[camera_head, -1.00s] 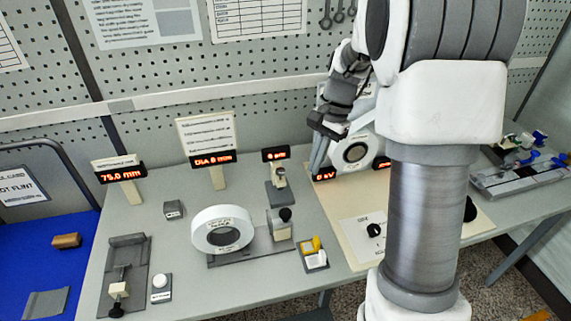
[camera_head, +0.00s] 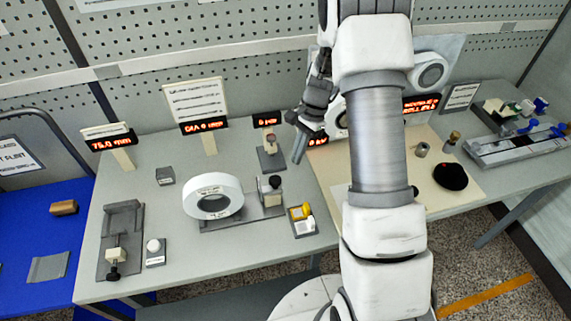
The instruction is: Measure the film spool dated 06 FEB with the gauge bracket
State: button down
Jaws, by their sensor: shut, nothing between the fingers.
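A white ring-shaped spool (camera_head: 214,196) stands on a grey bracket (camera_head: 240,217) with a black-knobbed block (camera_head: 270,188) at its right; a sign behind it reads DIA 0 mm. The print on the spool is too small to read. Another white roll (camera_head: 430,70) is at the back right, and one more (camera_head: 339,117) is partly hidden by my arm. My gripper (camera_head: 298,158) is shut and empty, its fingers pointing down over the bench right of the block. Which spool bears 06 FEB cannot be read.
A grey sliding fixture (camera_head: 122,240) under a 75.0 mm display (camera_head: 110,143) is at the left. A black dome (camera_head: 450,177) sits on the pale board at the right.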

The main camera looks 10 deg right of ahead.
jog(key=shift+s+a+f+p, duration=0.15)
jog(key=shift+s+a+f, duration=0.2)
jog(key=shift+a, duration=0.3)
jog(key=shift+s+a+f+p, duration=0.2)
jog(key=shift+s+a, duration=0.1)
jog(key=shift+a, duration=0.35)
jog(key=shift+s+a+f+p, duration=0.15)
jog(key=shift+s+a+f, duration=0.2)
jog(key=shift+a, duration=0.3)
send_over(270, 186)
jog(key=w, duration=0.1)
jog(key=shift+d, duration=0.25)
